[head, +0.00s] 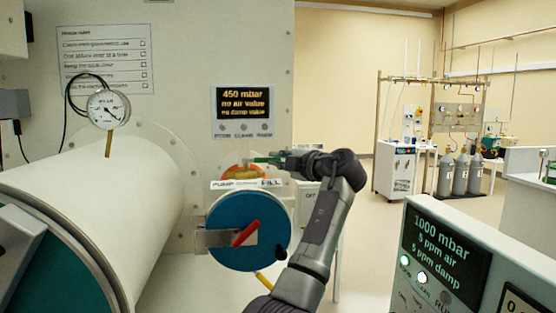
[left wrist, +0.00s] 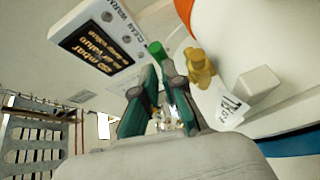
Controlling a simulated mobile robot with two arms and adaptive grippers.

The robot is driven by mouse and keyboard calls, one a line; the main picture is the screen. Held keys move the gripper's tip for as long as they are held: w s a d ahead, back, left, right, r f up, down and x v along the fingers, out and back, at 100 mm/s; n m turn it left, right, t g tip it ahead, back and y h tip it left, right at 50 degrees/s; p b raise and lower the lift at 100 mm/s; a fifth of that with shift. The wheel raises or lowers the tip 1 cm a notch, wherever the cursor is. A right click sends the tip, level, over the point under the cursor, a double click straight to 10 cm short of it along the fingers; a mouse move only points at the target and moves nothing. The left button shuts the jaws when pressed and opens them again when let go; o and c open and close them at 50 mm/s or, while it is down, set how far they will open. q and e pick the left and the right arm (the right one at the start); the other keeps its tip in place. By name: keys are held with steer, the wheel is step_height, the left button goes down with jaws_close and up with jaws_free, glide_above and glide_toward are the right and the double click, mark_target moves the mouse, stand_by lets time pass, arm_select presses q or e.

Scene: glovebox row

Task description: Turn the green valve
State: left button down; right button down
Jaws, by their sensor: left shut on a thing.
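The green valve shows in the head view as a thin green lever (head: 262,160) beside a brass and orange fitting, just above the PUMP/FILL label. My left gripper (head: 283,159) reaches it from the right, its fingers closed at the lever. In the left wrist view the green end (left wrist: 157,50) stands out between and beyond the fingertips of my left gripper (left wrist: 158,76). The brass valve body (left wrist: 199,68) is just right of the fingers. The part of the lever between the fingers is mostly hidden. My right gripper is in neither view.
A blue disc (head: 262,255) with a red pointer (head: 245,234) is just below the gripper. A display (head: 244,104) reading 450 mbar is on the wall panel above. A white cylinder (head: 110,215) fills the left. Another display console (head: 450,265) stands at lower right.

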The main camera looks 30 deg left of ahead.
arm_select(q)
steer(key=shift+r, duration=0.1)
steer(key=v, duration=1.2)
steer(key=shift+f, duration=0.2)
